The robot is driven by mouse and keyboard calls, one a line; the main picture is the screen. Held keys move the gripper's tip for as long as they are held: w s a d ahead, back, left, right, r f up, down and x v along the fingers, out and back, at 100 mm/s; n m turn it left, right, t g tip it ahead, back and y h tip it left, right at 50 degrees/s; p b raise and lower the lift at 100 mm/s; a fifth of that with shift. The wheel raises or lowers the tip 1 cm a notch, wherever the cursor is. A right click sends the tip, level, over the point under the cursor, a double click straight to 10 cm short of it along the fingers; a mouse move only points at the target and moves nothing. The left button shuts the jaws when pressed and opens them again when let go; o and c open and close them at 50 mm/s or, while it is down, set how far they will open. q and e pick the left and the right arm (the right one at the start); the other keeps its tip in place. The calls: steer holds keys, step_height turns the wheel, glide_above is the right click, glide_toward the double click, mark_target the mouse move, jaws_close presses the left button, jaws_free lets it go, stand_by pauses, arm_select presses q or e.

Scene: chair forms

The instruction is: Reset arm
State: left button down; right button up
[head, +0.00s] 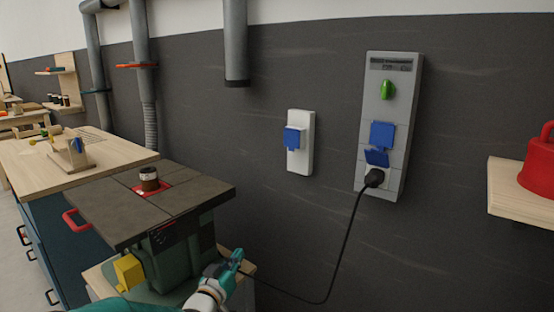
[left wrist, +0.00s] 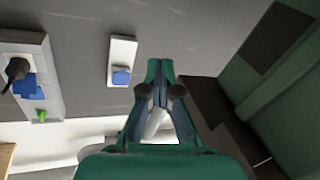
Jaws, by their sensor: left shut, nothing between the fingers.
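My left gripper (head: 236,261) is low in the head view, beside the right side of the green machine's base. It is shut and empty. In the left wrist view my left gripper (left wrist: 160,68) points toward the dark wall, its fingertips together. The right gripper is not in view.
A green machine (head: 186,243) with a dark flat top stands left of my gripper. A black plug (head: 374,177) sits in the grey wall panel (head: 396,110), its cable hanging down. A white socket (head: 307,158) is on the wall. A wooden shelf (head: 510,205) juts out right.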

arm_select(q)
steer(key=s+a+f+n+g+y+p, duration=0.1)
steer(key=s+a+f+g+p, duration=0.1)
steer(key=s+f+g+p, duration=0.5)
steer(key=s+a+f+n+g+y+p, duration=0.15)
steer(key=s+f+p, duration=0.3)
steer(key=s, duration=0.55)
steer(key=s+d+f+g, duration=0.1)
steer(key=s+f+g, duration=0.2)
steer(key=s, duration=0.9)
steer(key=s+d+f+g, duration=0.1)
steer(key=s+f+g, duration=0.2)
steer(key=s, duration=1)
steer(key=shift+f+g+p, duration=0.3)
steer(key=shift+g+p, duration=0.15)
steer(key=shift+g, duration=0.6)
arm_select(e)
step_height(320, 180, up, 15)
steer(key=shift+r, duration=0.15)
arm_select(q)
steer(key=shift+h, duration=0.25)
